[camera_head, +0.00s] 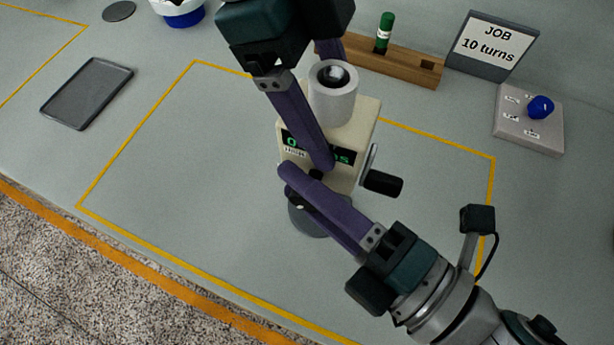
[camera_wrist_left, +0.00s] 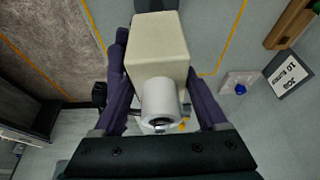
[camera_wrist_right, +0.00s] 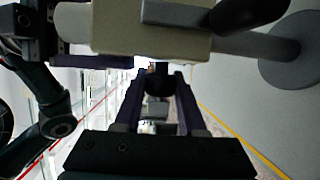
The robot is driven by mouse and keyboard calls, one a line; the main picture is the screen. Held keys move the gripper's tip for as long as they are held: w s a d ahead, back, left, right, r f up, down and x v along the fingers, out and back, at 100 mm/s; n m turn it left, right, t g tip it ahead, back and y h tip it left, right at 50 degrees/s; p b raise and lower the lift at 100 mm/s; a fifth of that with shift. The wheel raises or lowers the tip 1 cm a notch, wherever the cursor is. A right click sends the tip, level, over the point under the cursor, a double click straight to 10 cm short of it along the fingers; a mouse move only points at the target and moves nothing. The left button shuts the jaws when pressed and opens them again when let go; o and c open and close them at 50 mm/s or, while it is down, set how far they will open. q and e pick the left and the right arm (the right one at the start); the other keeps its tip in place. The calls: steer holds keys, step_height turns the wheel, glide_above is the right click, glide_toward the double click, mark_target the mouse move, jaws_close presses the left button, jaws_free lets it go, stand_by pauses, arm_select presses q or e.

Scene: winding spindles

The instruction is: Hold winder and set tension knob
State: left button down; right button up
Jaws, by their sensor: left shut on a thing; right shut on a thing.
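The cream winder (camera_head: 362,115) stands on a round grey base (camera_head: 312,220), with a white spool (camera_head: 333,100) on top. Its crank with a black handle (camera_head: 382,183) is at its right side. My left gripper (camera_head: 330,118) comes from above, its purple fingers on opposite sides of the winder body; the left wrist view shows the winder (camera_wrist_left: 158,48) between them. My right gripper (camera_head: 302,184) reaches in from the lower right and is shut on the dark tension knob (camera_wrist_right: 158,80) at the winder's front. The fingers hide most of the knob and part of the green display.
A wooden rack (camera_head: 400,66) holds a green spool (camera_head: 384,32). A sign (camera_head: 492,44) reads "JOB 10 turns". A grey plate (camera_head: 528,125) bears a blue knob (camera_head: 540,107). A dark tray (camera_head: 88,94) lies at left. The yellow-outlined mat area left of the winder is clear.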

jaws_close()
steer(key=shift+f+y, duration=0.15)
steer(key=shift+y, duration=0.15)
steer(key=shift+m+t, duration=0.3)
steer(key=shift+t, duration=0.1)
steer(key=o, duration=0.8)
jaws_free()
steer(key=v, duration=1.2)
steer(key=shift+f, duration=0.1)
